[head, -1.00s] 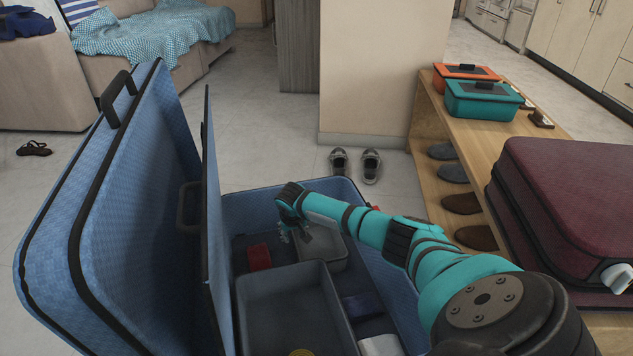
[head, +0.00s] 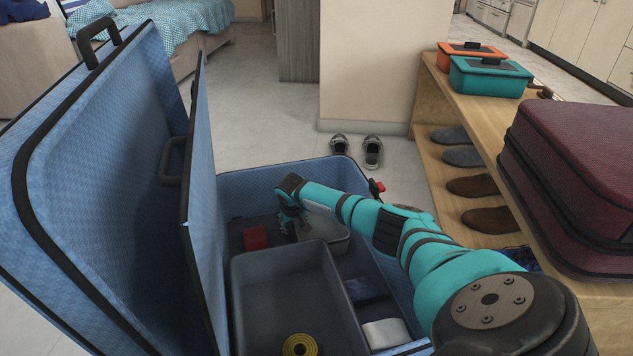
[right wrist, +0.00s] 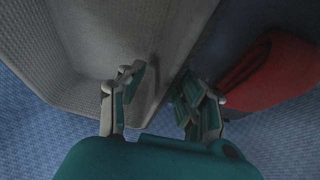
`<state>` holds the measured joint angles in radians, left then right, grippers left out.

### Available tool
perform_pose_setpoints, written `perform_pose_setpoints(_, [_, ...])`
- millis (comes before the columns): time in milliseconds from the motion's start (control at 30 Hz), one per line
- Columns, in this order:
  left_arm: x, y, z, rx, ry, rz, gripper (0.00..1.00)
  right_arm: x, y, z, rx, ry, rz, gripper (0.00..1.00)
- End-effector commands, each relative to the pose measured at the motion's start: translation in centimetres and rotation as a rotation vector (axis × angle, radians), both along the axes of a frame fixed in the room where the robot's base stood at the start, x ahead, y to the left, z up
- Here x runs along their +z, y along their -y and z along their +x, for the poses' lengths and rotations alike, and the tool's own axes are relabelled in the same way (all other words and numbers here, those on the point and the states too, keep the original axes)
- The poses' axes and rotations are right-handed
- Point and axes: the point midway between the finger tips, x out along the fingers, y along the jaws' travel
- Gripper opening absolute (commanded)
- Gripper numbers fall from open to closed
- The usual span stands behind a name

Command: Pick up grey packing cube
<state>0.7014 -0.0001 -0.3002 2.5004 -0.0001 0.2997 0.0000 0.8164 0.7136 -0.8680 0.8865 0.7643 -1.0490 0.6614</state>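The grey packing cube (head: 333,243), a small open-topped light grey container, sits at the far end of the open blue suitcase (head: 235,185). My right arm partly hides it in the head view. My right gripper (head: 288,214) is down at the cube's left side. In the right wrist view, the gripper (right wrist: 162,92) is open with its fingers on either side of the cube's wall (right wrist: 75,45). One finger is inside the cube and the other is outside, towards a red item (right wrist: 270,75). A gap shows between the fingers. My left gripper is not in view.
A larger dark grey open box (head: 275,262) fills the suitcase middle, with a yellow roll (head: 299,345) near it. A red item (head: 255,238) lies left of the cube. The upright lid (head: 95,170) and divider (head: 205,200) bound the left. A maroon suitcase (head: 575,190) lies right.

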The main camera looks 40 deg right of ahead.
Motion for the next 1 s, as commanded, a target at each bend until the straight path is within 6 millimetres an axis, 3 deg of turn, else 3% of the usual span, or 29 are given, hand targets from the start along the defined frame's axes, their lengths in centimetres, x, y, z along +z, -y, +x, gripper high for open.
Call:
perform_pose_setpoints(167, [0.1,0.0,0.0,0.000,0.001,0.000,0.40,0.1,0.0,0.0,0.000,0.000,0.000,0.31])
perform_pose_setpoints(400, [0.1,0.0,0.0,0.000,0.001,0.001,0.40,0.1,0.0,0.0,0.000,0.000,0.000,0.00])
perform_pose_setpoints(833, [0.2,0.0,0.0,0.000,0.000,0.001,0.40,0.2,0.0,0.0,0.000,0.000,0.000,0.00])
perform_pose_setpoints(1000, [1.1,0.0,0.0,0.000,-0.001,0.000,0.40,1.3,0.0,0.0,0.000,0.001,0.000,0.00])
